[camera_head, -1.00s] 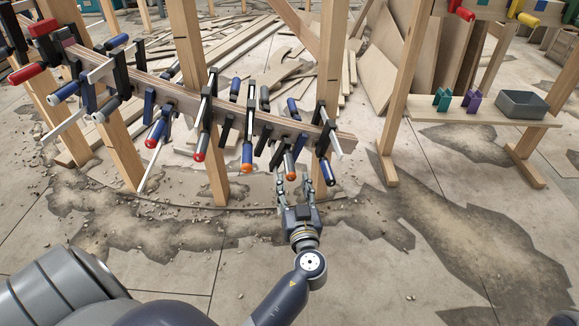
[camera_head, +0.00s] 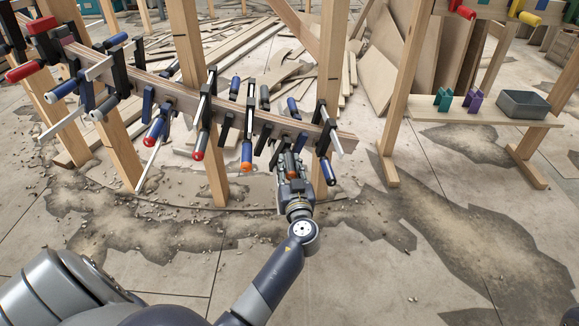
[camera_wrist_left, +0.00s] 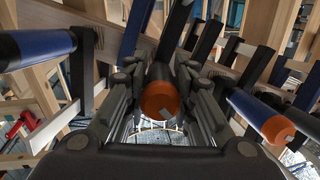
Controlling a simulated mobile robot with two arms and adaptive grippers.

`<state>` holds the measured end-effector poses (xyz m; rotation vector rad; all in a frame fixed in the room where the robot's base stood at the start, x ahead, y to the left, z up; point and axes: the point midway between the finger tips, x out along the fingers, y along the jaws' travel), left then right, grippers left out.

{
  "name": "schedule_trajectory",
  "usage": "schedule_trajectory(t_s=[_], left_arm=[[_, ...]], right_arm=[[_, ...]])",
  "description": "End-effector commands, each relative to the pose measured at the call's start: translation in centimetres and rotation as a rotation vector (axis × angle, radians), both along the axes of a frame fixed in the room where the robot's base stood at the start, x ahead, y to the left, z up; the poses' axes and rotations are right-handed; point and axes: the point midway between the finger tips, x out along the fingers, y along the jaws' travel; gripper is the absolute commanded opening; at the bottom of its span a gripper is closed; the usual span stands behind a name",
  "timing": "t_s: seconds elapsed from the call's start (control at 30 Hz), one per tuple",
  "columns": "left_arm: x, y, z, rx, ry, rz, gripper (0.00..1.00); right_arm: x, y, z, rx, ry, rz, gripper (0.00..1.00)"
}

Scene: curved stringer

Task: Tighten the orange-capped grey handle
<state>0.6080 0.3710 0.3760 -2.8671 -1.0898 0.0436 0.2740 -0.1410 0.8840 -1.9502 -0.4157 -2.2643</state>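The orange-capped grey handle (camera_head: 290,164) hangs from a clamp near the right end of the curved stringer. My left gripper (camera_head: 292,162) is below it, with fingers on either side of the handle. In the left wrist view, the orange cap (camera_wrist_left: 160,101) sits between the two fingers (camera_wrist_left: 164,90), facing the camera. The fingers look spread, with narrow gaps beside the cap; contact is hard to judge. The handle's upper part is partly hidden. My right gripper is not in view.
Several more clamps line the stringer (camera_head: 185,98). A wooden post (camera_head: 329,60) stands behind. The floor in front is open.

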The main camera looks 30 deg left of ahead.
Motion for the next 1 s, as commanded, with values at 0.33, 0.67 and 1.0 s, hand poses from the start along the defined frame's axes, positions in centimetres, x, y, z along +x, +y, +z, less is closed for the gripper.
schedule_trajectory(t_s=[0.33,0.67,1.0], left_arm=[[0.00,-0.01,-0.01,0.003,0.003,0.000,0.00],[0.00,-0.03,-0.03,0.013,0.011,0.003,0.00],[-0.02,-0.03,-0.02,0.032,0.027,0.007,0.00]], right_arm=[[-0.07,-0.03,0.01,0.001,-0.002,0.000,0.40],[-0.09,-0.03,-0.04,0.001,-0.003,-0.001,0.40],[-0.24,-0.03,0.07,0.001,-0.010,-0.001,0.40]])
